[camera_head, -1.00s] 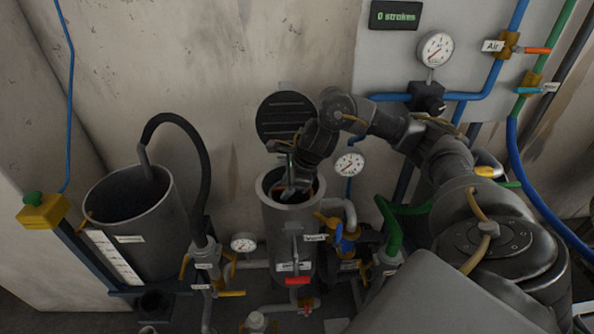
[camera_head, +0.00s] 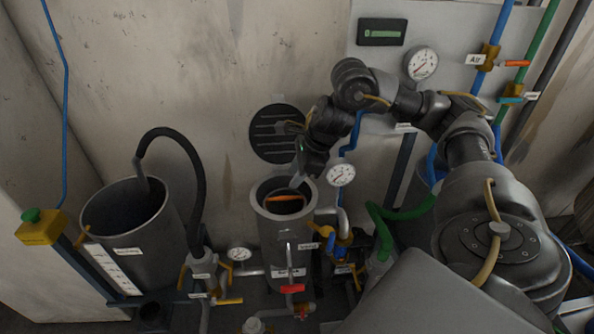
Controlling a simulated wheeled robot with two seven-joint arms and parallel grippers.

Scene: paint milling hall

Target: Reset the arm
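My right arm reaches in from the right. My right gripper (camera_head: 297,181) points down just above the open mouth of the grey upright cylinder (camera_head: 257,196). Its fingertips are small and dark, and I cannot tell whether they are apart. An orange bar-like thing (camera_head: 283,198) lies inside the cylinder's mouth, below the gripper; a gap seems to separate them. A round dark slotted lid (camera_head: 272,134) stands open against the wall behind the cylinder. My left gripper is not in view.
A large grey bucket (camera_head: 112,214) with a black hose (camera_head: 190,160) stands at left. A yellow box with a green button (camera_head: 40,226) is beside it. Gauges (camera_head: 341,174), a green hose (camera_head: 385,225) and a wall panel with a display (camera_head: 382,32) surround the arm.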

